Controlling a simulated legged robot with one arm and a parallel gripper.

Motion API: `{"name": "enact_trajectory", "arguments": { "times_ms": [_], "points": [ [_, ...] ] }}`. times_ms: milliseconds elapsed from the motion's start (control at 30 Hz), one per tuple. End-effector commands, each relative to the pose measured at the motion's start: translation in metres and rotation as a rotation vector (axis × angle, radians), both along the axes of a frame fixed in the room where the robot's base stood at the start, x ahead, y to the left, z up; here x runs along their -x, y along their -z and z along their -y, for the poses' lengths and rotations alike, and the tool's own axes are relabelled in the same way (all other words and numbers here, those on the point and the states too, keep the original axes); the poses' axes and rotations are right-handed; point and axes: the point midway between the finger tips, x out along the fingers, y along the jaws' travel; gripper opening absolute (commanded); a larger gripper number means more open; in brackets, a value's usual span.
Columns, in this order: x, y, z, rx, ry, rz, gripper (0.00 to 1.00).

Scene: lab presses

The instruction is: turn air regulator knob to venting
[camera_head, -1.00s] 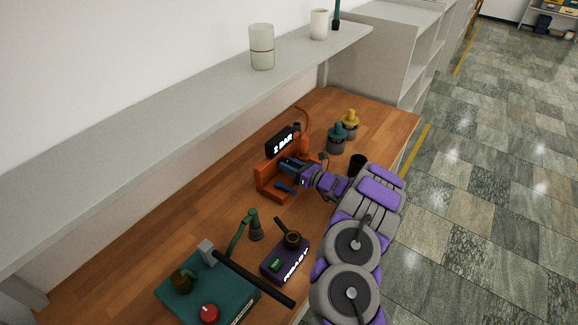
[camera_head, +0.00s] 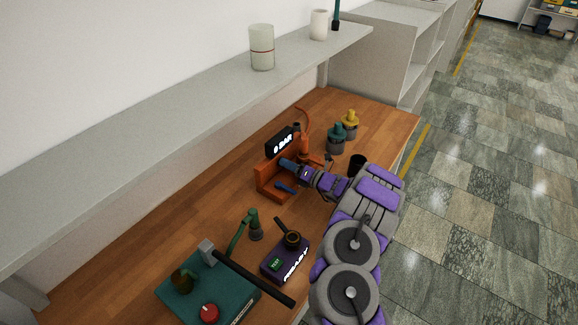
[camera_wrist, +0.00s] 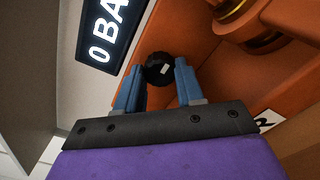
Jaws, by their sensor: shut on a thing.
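The orange air regulator unit (camera_head: 266,178) stands on the wooden bench. Its black display (camera_head: 280,142) reads 0 BAR, and part of it shows in the wrist view (camera_wrist: 108,28). In the wrist view a round black knob (camera_wrist: 158,70) with a small white mark sits between the blue fingers of my gripper (camera_wrist: 160,82). The fingers are shut on it from both sides. In the head view my gripper (camera_head: 288,165) reaches into the unit from the right, and the knob is hidden there.
Teal (camera_head: 337,138) and yellow (camera_head: 350,124) topped containers and a black cup (camera_head: 357,162) stand behind my arm. A purple device (camera_head: 284,262) and teal press (camera_head: 215,295) stand nearer. A shelf (camera_head: 190,110) overhangs the bench.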

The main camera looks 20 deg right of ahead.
Motion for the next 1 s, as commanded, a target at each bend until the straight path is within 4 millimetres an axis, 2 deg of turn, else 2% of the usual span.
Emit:
{"name": "enact_trajectory", "arguments": {
  "times_ms": [533, 567, 800, 1000],
  "points": [
    [-0.0007, 0.0003, 0.0026, -0.020, 0.007, -0.014, 0.07],
    [-0.0007, 0.0003, 0.0026, -0.020, 0.007, -0.014, 0.39],
    [0.0007, -0.0009, 0.0014, -0.021, 0.004, -0.012, 0.62],
    [0.0009, -0.0012, 0.0004, -0.019, 0.002, -0.012, 0.63]
  ]
}}
